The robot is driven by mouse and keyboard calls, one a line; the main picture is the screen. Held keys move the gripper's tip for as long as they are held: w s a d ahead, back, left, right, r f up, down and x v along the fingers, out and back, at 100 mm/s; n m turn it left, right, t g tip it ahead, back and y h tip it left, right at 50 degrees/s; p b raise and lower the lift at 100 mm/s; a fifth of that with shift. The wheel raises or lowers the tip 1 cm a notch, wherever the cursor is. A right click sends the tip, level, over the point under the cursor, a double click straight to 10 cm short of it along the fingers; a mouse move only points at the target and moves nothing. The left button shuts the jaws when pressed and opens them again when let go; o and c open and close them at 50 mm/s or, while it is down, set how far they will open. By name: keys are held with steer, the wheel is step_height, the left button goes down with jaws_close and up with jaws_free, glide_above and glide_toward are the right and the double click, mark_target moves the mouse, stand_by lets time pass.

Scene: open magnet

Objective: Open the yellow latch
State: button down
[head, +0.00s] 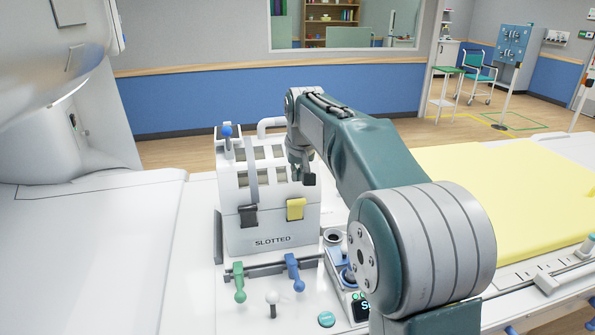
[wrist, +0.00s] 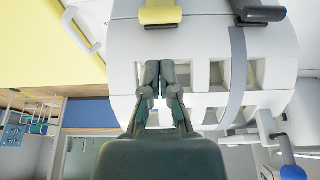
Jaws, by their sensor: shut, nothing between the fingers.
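The yellow latch (head: 296,209) is on the right of the front face of a white box (head: 270,222) marked SLOTTED in the head view. It also shows at the top edge of the wrist view (wrist: 160,16), where the picture is upside down. My gripper (head: 304,174) is above the yellow latch, near the box's slotted sloping top. In the wrist view my gripper (wrist: 153,70) has its fingertips together with nothing between them. A gap shows between the fingertips and the yellow latch. The latch seems to hang down over the front face.
A dark latch (head: 248,215) sits left of the yellow one, with a grey strap above it. A blue-knobbed lever (head: 226,132) stands at the box's upper left. Green (head: 239,282) and blue (head: 294,272) handles stand in front. A yellow pad (head: 500,195) lies right.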

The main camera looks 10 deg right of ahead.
mark_target(295, 198)
steer(key=x, duration=0.6)
steer(key=shift+f, duration=0.1)
